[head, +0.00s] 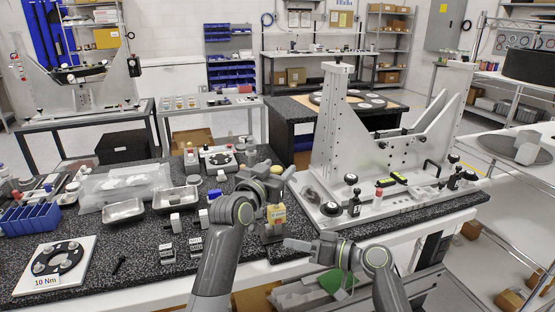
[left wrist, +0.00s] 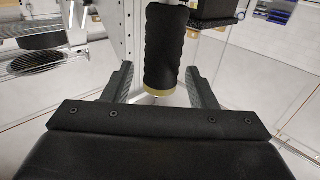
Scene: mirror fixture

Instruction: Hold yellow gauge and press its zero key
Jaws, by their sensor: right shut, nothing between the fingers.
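The yellow gauge (head: 276,214) stands upright in a dark holder at the table's front edge in the head view. Its zero key is too small to make out. My left gripper (head: 283,174) is just above the gauge, and hides its upper part. In the left wrist view, a black ribbed grip with a yellow ring (left wrist: 163,60) stands between the fingers of my left gripper (left wrist: 160,80). The fingers are apart, with a gap at the left finger; contact at the right one is unclear. My right gripper (head: 290,244) is shut and empty, below and right of the gauge, pointing left.
A large metal mirror fixture (head: 335,150) with black knobs stands to the right. Metal trays (head: 124,210), a blue bin (head: 28,218) and small blocks (head: 168,253) lie to the left. A plate marked 10 Nm (head: 85,245) lies at the front left.

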